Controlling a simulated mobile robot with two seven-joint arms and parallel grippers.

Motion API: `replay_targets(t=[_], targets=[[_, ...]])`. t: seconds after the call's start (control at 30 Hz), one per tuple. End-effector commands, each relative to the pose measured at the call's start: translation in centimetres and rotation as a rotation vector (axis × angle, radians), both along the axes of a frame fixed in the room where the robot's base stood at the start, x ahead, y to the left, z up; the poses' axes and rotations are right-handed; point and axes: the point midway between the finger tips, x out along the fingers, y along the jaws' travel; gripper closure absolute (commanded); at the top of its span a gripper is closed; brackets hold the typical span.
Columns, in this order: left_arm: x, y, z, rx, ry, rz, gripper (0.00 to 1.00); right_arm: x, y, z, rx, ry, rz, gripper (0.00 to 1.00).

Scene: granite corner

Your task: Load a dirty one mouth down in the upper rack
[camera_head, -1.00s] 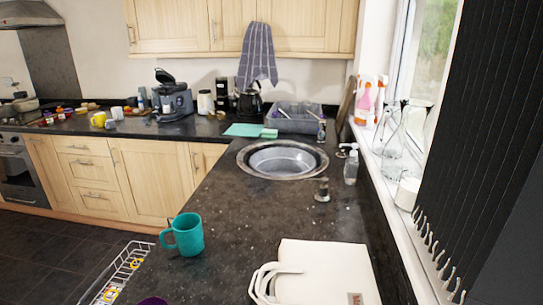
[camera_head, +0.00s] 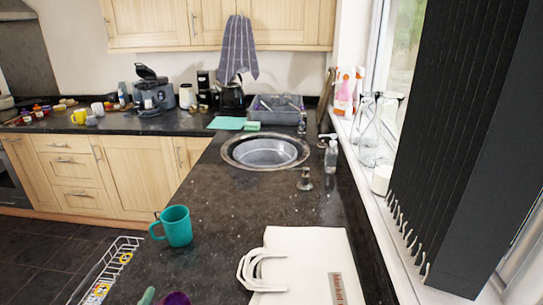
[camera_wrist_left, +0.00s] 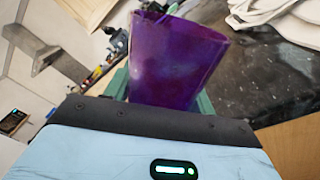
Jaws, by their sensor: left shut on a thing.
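My left gripper (camera_wrist_left: 163,95) is shut on a purple cup (camera_wrist_left: 175,60), with green fingers on either side of it. In the head view only the cup's top (camera_head: 176,299) and a green fingertip show at the bottom edge; the rest is cut off. A teal mug (camera_head: 177,227) stands mouth up on the dark counter, beyond the purple cup. A white wire rack (camera_head: 128,243) shows low at the left, below the counter edge, with yellow-marked items in it. My right gripper is not in view.
A white bag (camera_head: 305,255) lies on the counter at the right front. Behind it are a round sink (camera_head: 265,152), a tap (camera_head: 305,180) and a soap bottle (camera_head: 331,155). Bare counter lies between mug and bag. A dark blind (camera_head: 460,130) hangs at the right.

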Motion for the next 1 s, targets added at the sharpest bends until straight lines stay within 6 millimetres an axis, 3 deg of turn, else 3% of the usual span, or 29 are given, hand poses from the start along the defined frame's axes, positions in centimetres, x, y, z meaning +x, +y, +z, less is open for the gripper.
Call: replay_targets(t=[0.2, 0.53, 0.8, 1.0], targets=[[0.03, -0.01, 0.12, 0.151, -0.003, 0.000, 0.73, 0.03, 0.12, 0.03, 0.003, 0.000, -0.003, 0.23], [0.04, 0.01, 0.13, 0.188, -0.003, 0.000, 0.73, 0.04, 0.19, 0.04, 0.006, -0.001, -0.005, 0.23], [0.15, -0.02, 0.28, 0.474, -0.008, -0.002, 0.73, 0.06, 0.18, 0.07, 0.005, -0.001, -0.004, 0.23], [0.19, -0.37, 0.39, 0.551, -0.011, -0.006, 0.73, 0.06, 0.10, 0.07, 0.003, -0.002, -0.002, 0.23]])
